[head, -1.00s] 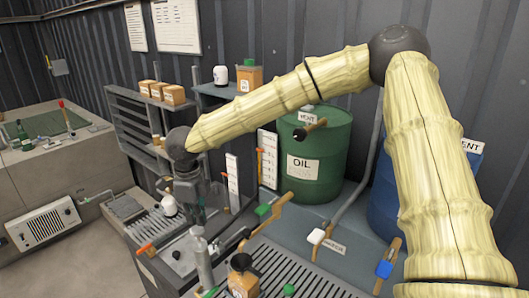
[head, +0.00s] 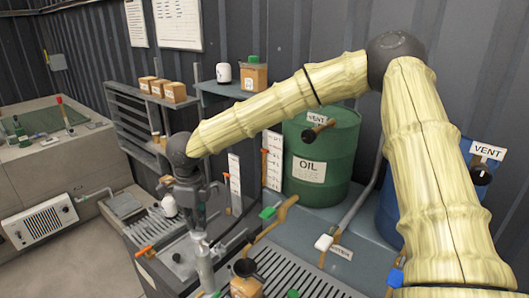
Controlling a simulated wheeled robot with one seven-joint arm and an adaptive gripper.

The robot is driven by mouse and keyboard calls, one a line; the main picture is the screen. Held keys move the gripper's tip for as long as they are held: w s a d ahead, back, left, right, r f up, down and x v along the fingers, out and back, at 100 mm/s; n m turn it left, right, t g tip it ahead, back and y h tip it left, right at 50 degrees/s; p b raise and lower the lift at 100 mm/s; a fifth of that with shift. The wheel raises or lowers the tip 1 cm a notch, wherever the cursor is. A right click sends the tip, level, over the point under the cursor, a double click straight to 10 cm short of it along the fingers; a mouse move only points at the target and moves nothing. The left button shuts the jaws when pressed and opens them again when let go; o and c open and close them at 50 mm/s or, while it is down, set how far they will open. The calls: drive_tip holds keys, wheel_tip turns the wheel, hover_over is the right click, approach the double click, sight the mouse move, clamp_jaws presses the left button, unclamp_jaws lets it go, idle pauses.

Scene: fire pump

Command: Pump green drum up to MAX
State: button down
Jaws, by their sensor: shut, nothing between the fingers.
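The green drum (head: 322,172) stands at the back, labelled OIL, with a VENT tag and a dark valve (head: 314,132) with a brown handle on it. A white marked gauge strip (head: 272,170) with an orange marker stands just left of it; its writing is too small to read. My gripper (head: 199,226) points down at the left of the bench, shut and empty. It is just above a grey upright cylinder (head: 205,265); I cannot tell whether they touch.
A blue drum (head: 389,215) stands right, partly hidden by my arm, with a VENT sign (head: 487,151). White-tipped (head: 323,243) and blue-tipped (head: 395,277) levers are in front. A brown container (head: 245,280) stands near the cylinder. A shelf (head: 140,115) is behind left. Floor at left is clear.

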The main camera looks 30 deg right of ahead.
sight(199, 233)
drive_tip(key=shift+w+f, duration=0.1)
drive_tip(key=shift+w, duration=0.3)
drive_tip(key=shift+s+r, duration=0.35)
drive_tip(key=shift+s, duration=0.2)
drive_tip(key=shift+s+r, duration=0.3)
drive_tip(key=shift+s, duration=0.25)
drive_tip(key=shift+w+f, duration=0.8)
drive_tip(key=shift+f, duration=0.05)
drive_tip(key=shift+s, duration=0.45)
drive_tip(key=shift+w+f, duration=0.25)
drive_tip(key=shift+f, duration=0.4)
drive_tip(key=shift+s+f, duration=0.2)
drive_tip(key=shift+f, duration=0.05)
drive_tip(key=shift+f+b, duration=0.45)
drive_tip(key=shift+f, duration=1.65)
